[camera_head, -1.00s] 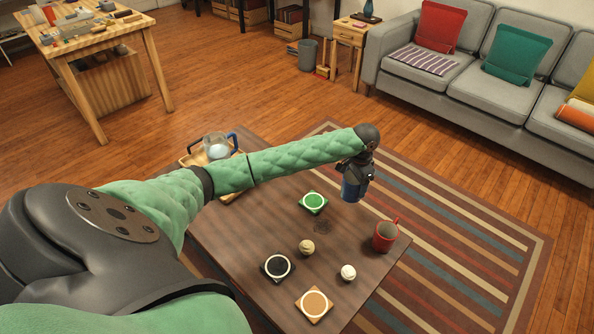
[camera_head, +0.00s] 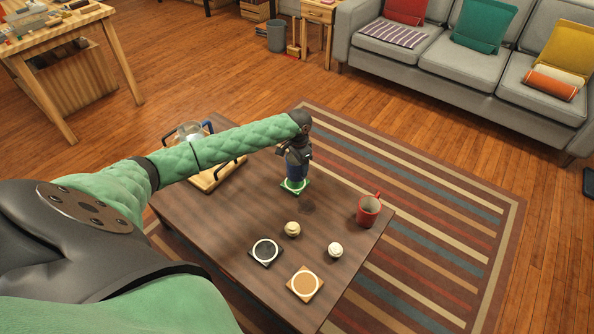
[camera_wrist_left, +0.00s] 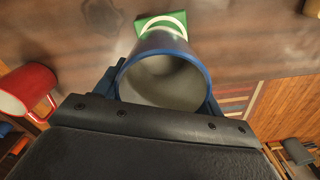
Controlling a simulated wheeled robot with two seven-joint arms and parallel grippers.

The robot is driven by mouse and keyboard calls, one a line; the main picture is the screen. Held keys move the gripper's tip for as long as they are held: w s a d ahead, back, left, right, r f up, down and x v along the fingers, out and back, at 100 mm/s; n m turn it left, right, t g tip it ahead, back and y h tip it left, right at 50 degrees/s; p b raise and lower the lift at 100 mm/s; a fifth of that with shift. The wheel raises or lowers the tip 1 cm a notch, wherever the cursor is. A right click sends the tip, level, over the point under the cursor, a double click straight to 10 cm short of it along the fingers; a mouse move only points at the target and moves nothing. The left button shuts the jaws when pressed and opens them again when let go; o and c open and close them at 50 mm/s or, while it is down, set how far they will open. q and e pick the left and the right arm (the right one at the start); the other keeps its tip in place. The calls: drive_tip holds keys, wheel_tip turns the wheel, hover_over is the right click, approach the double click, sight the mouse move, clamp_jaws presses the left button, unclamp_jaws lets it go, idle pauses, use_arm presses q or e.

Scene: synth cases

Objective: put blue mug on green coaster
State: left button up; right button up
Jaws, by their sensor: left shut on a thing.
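The blue mug (camera_head: 297,168) is upright in my left gripper (camera_head: 298,151), which is shut on it. In the left wrist view the mug (camera_wrist_left: 165,77) shows its open grey inside, with my gripper's fingers (camera_wrist_left: 162,88) on both sides. The green coaster (camera_head: 295,188), with a white ring, lies directly under the mug in the head view and is partly hidden by it. In the left wrist view the coaster (camera_wrist_left: 146,20) sticks out past the mug's rim. I cannot tell whether the mug's base touches it. My right gripper is not in view.
A wooden tray (camera_head: 207,180) with a glass jug (camera_head: 190,134) is behind my left arm.

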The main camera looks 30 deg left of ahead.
use_arm(q)
drive_tip(key=shift+a+f, duration=0.25)
wheel_tip(320, 180, down, 3)
drive_tip(key=shift+r, duration=0.1)
drive_tip(key=shift+f, duration=0.45)
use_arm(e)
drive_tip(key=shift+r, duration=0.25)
use_arm(q)
drive_tip(key=shift+f, duration=0.1)
drive_tip(key=o, duration=1)
drive_tip(key=shift+o, duration=0.8)
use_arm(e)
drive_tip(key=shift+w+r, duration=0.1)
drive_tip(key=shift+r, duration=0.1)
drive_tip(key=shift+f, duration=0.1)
